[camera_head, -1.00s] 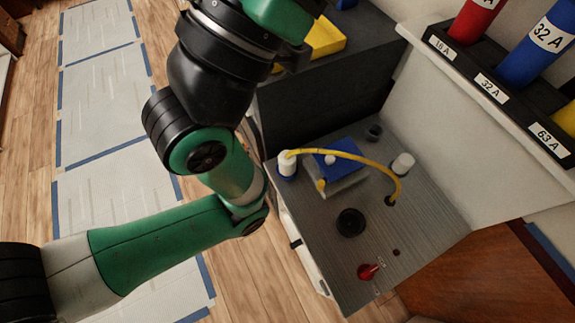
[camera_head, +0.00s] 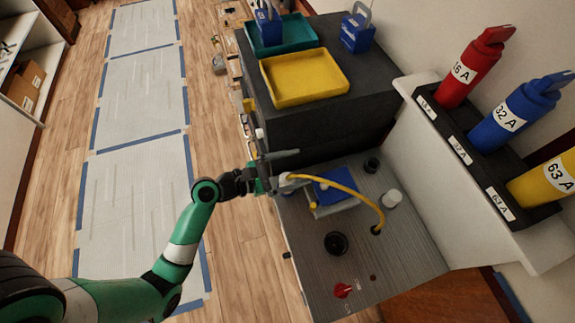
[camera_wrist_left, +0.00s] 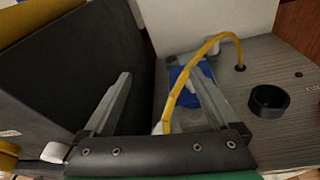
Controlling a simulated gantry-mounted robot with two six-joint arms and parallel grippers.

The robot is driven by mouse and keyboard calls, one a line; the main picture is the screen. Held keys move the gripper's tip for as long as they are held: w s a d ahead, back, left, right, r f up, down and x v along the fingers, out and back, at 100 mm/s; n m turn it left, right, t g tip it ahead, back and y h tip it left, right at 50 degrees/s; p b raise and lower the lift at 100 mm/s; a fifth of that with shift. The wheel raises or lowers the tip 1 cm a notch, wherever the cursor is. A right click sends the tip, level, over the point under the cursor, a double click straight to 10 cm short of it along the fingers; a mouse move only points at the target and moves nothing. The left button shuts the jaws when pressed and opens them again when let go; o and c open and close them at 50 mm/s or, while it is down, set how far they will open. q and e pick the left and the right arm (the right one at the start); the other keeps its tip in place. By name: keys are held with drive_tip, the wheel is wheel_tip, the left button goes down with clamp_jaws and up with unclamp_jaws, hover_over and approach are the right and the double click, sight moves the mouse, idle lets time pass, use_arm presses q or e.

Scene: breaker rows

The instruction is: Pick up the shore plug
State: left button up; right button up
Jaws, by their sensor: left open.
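The shore plug (camera_head: 286,179) is pale, with a yellow cable (camera_head: 345,187) curving from its top to a hole in the grey panel. It stands at the panel's left edge, partly hidden by my left gripper (camera_head: 284,170). That gripper is open, its two grey fingers reaching in from the left around the plug's position. In the left wrist view, the open fingers (camera_wrist_left: 160,78) frame the lower end of the yellow cable (camera_wrist_left: 172,100); most of the plug is hidden behind the gripper body. I cannot tell whether the fingers touch it. My right gripper is not in view.
A blue block (camera_head: 332,189) sits right of the plug. A black round socket (camera_head: 336,243), a white cap (camera_head: 392,198) and a red knob (camera_head: 343,290) are on the panel. A dark cabinet (camera_head: 330,130) with a yellow tray (camera_head: 304,77) rises behind. Labelled cylinders stand right.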

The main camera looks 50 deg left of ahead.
sight(280, 182)
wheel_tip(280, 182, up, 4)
drive_tip(key=p, duration=0.3)
use_arm(q)
drive_tip(key=s+a+f+n+y, duration=0.1)
drive_tip(key=s+f, duration=0.1)
drive_tip(key=s, duration=0.1)
drive_tip(key=s+a+f+n+g+y+b, duration=0.1)
drive_tip(key=s+f+n, duration=0.1)
drive_tip(key=s+a+f+n, duration=0.1)
drive_tip(key=s+f, duration=0.1)
drive_tip(key=s, duration=0.1)
drive_tip(key=shift+s+a+f+g+y, duration=0.2)
drive_tip(key=shift+s+g+y, duration=0.1)
drive_tip(key=shift+y, duration=0.1)
drive_tip(key=b+x, duration=0.5)
drive_tip(key=b, duration=0.1)
drive_tip(key=shift+w+d, duration=0.1)
drive_tip(key=shift+w, duration=0.55)
drive_tip(key=x, duration=0.5)
drive_tip(key=shift+d, duration=0.2)
clamp_jaws()
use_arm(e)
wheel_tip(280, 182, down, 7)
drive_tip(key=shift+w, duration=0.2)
